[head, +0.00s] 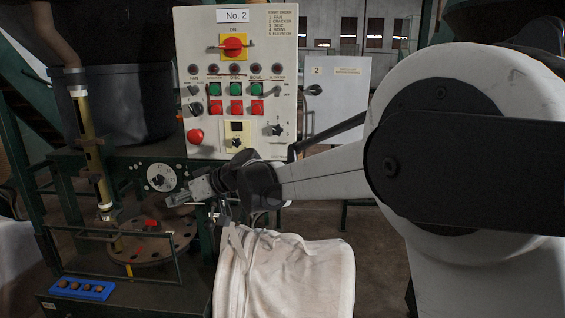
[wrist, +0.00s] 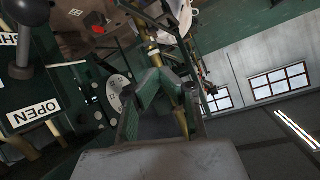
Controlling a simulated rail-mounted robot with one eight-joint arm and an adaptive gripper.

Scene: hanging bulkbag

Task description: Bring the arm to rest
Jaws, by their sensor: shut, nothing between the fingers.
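My gripper (head: 178,199) shows in the head view at the end of my arm, pointing left. It is in front of the machine frame, below the white control panel (head: 225,130) and above the pale bulk bag (head: 290,275). In the wrist view the fingers of my gripper (wrist: 156,76) come together at their tips, shut with nothing between them. The arm is extended to the left from its large round joint.
A round dial (head: 161,178) and a flanged disc (head: 150,245) with a red piece are close to the gripper. A blue tray (head: 82,289) sits lower left. A lever by an OPEN label (wrist: 34,112) shows in the wrist view. Windows are behind.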

